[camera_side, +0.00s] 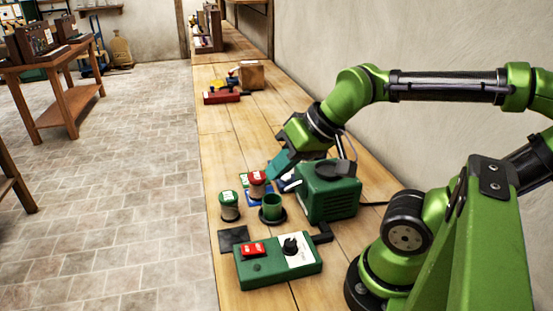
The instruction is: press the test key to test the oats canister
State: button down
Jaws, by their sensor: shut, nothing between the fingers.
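My gripper (272,172) is at the end of the green arm. Its teal fingers are shut and empty, and point down and left just right of a red-lidded canister (257,186). I cannot tell whether they touch it. A green-lidded canister (230,213) stands to the left. A green open cup (271,208) sits on a dark round base in front. A green machine (330,195) stands right of these, with light and dark parts on its left side partly hidden by my gripper. The labels are too small to read, so I cannot tell which canister holds oats or which part is the test key.
A green control box (270,274) with a red switch (253,250) and a black knob (291,244) lies in front. A dark flat plate (233,237) is behind it. A red tool (222,97) and brown box (251,75) are farther back. The bench between is clear.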

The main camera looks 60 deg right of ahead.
jog(key=w+d+f+m+g, duration=0.2)
jog(key=w+d+m, duration=0.1)
jog(key=w+d, duration=0.2)
jog(key=m+g+h, duration=0.3)
jog(key=m+g, duration=0.2)
jog(key=m, duration=1.5)
send_over(286, 176)
jog(key=s+a, duration=0.1)
notch_tip(286, 176, down, 3)
jog(key=shift+a+t, duration=0.2)
jog(key=shift+t, duration=0.1)
jog(key=f, duration=0.9)
jog(key=d+f, duration=0.1)
jog(key=f, duration=0.4)
jog(key=shift+w, duration=0.4)
